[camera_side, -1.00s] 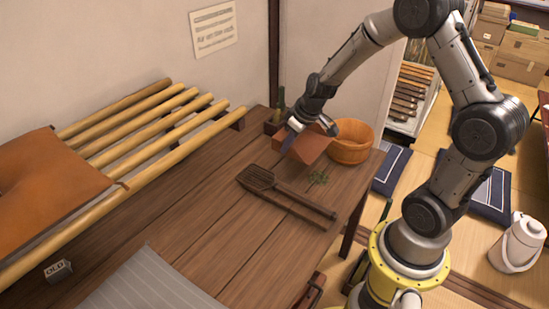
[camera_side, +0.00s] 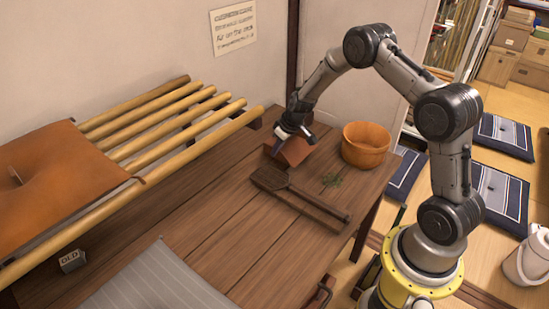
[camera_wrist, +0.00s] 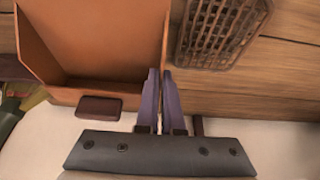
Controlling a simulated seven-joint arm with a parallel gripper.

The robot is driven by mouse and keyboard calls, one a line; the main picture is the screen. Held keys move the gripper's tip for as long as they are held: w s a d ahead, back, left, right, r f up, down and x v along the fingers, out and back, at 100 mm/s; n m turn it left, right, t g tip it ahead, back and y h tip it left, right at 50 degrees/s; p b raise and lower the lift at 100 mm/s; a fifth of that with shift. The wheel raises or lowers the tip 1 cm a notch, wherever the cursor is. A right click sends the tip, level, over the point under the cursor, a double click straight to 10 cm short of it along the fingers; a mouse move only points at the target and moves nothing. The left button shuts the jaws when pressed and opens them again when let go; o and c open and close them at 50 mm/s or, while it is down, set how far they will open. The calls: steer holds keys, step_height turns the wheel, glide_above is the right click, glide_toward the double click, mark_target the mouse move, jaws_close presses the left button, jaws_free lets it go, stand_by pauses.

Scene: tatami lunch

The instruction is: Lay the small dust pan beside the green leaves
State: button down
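The small dust pan (camera_side: 291,152) is orange-brown and box-like, with an open front. It is at the back of the dark table, tilted, and seems to be above the tabletop. It fills the left of the wrist view (camera_wrist: 90,45), with a dark brown block at its near wall. My gripper (camera_side: 279,145) has its purple fingers (camera_wrist: 159,100) close together on the pan's right wall.
A grey cloth (camera_side: 150,283) covers the front left. The middle of the table is clear.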

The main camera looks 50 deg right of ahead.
steer(key=shift+w+d+f, duration=0.15)
steer(key=shift+w+f, duration=0.55)
steer(key=shift+f, duration=1.55)
steer(key=shift+f, duration=0.15)
steer(key=c, duration=1.3)
jaws_free()
steer(key=shift+s, duration=0.1)
